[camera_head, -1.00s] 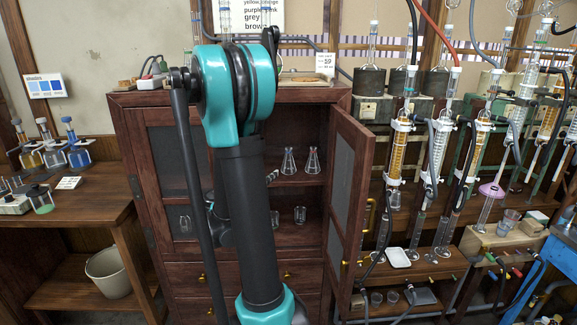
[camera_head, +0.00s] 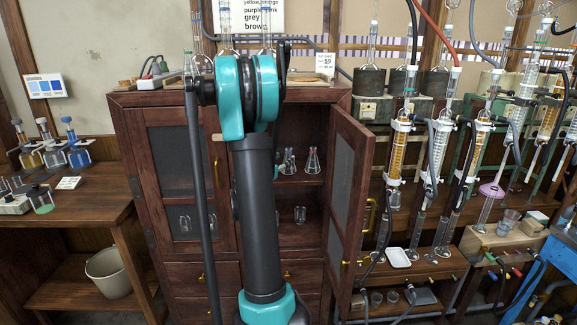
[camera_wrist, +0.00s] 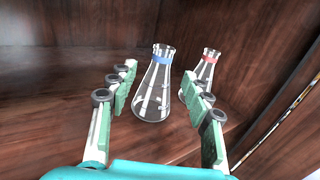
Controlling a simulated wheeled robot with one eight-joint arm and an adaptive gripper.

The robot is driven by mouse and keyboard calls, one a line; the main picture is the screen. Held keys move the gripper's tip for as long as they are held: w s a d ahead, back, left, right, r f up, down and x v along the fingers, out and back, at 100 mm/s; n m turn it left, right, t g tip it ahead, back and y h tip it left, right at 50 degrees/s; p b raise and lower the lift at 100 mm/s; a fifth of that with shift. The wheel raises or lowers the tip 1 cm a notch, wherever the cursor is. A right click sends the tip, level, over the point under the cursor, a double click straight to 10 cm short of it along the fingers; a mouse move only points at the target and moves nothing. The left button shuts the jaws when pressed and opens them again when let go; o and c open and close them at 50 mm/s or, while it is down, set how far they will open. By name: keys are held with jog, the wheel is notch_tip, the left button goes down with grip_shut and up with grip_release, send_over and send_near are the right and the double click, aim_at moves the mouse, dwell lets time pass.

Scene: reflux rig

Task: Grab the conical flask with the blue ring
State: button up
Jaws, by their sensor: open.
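The conical flask with the blue ring (camera_wrist: 154,92) stands upright on the cabinet shelf in the wrist view, a clear glass flask with a blue band at its neck. My gripper (camera_wrist: 158,80) is open, with one finger to the left of this flask and one to its right; no grip on it shows. A second conical flask with a red ring (camera_wrist: 203,74) stands just behind and to the right, beyond the right finger.
The wooden cabinet's right door (camera_head: 349,190) stands open. The cabinet side wall (camera_wrist: 262,60) is close on the right in the wrist view. Glass beakers (camera_head: 300,215) stand on the lower shelf. Shelf room to the left of the flasks is clear.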

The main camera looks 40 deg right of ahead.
aim_at(287, 155)
jog(key=x, duration=0.5)
jog(key=shift+s+r, duration=0.1)
grip_shut()
